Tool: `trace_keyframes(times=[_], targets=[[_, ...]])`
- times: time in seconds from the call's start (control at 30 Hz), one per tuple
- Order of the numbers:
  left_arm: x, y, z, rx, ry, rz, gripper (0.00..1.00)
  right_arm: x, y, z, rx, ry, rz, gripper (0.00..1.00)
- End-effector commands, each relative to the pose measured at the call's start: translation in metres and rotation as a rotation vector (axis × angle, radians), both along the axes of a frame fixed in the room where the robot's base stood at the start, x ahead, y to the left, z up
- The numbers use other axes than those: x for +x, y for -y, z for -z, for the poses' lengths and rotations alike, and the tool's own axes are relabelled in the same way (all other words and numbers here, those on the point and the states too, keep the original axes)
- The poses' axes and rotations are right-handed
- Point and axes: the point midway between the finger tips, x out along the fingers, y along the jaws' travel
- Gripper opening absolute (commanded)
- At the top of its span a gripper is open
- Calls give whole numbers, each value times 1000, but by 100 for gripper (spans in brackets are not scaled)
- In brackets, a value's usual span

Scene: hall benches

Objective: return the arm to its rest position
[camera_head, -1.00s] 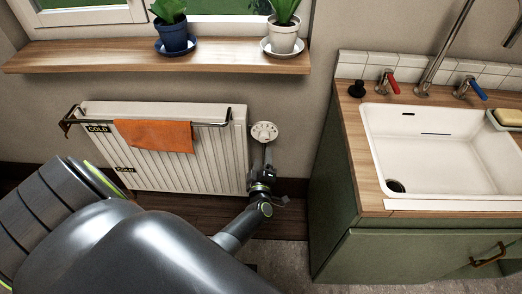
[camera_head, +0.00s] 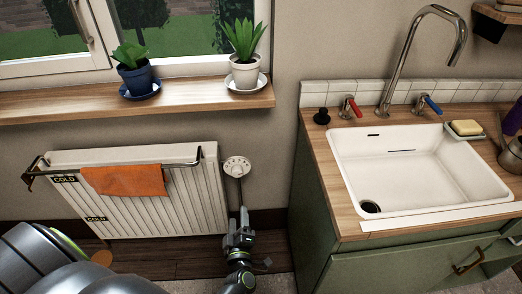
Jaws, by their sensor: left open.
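My left gripper (camera_head: 241,222) is low in the head view, below the white valve wheel (camera_head: 237,167) at the right end of the radiator. It points upward, is open and appears empty, with a gap between it and the wheel in the picture. My left arm comes in from the lower left and partly leaves the frame at the bottom. My right gripper does not show.
The white radiator (camera_head: 150,209) carries a rail with an orange towel (camera_head: 124,180). A green cabinet (camera_head: 309,228) with a white sink (camera_head: 419,208) stands to the right. Two potted plants sit on the wooden sill (camera_head: 190,99). Dark floor shows between radiator and cabinet.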

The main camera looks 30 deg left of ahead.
Motion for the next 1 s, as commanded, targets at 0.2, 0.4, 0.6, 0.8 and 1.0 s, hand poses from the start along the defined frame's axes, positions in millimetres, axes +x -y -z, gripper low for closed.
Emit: trace_keyframes(times=[0.2,0.4,0.6,0.8,1.0], targets=[[-2,1,6,16,-30,21,59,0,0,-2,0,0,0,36],[-39,19,84,176,-381,272,59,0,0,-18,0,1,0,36],[-147,25,192,348,-893,614,59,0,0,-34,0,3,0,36],[-277,5,250,440,-1323,883,59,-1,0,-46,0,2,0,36],[-361,-15,266,475,-1573,1037,59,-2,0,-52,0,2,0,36]])
